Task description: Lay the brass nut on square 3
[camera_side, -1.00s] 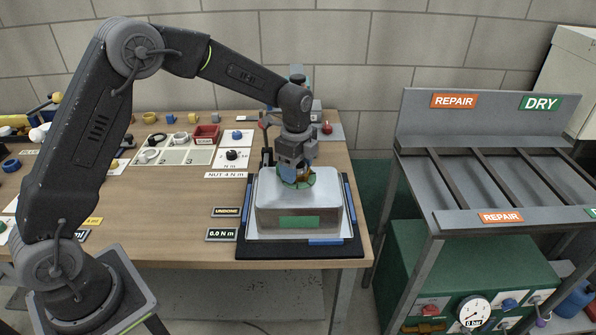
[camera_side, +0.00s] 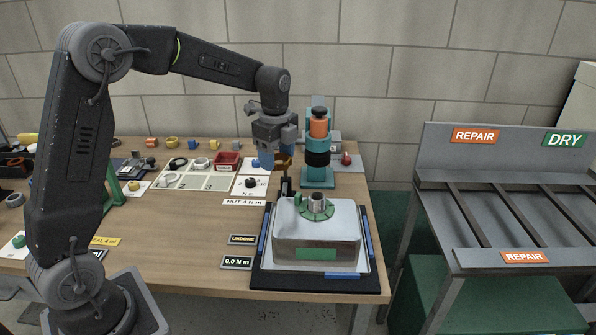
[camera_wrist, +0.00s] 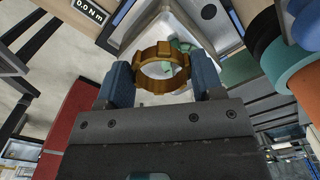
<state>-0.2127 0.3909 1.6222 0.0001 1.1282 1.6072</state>
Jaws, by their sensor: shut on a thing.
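The brass nut (camera_side: 284,160) is a gold ring with lugs, held in the air behind the silver housing (camera_side: 318,245). My gripper (camera_side: 277,160) is shut on it. In the wrist view, the nut (camera_wrist: 160,86) sits between the two blue fingers of my gripper (camera_wrist: 164,80). The housing has a green collar (camera_side: 303,212) and a bare metal stub on top, apart from the nut. A pale board of squares (camera_side: 193,182) lies left of my gripper. Its front squares look empty; I cannot read their numbers now, so which is square 3 is unclear.
Rings and a red bin (camera_side: 228,161) stand on the board's back squares. A white card with a black knob (camera_side: 251,184) lies between board and housing. A teal and orange tool (camera_side: 318,150) stands upright right of my gripper. Bare tabletop lies in front of the board.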

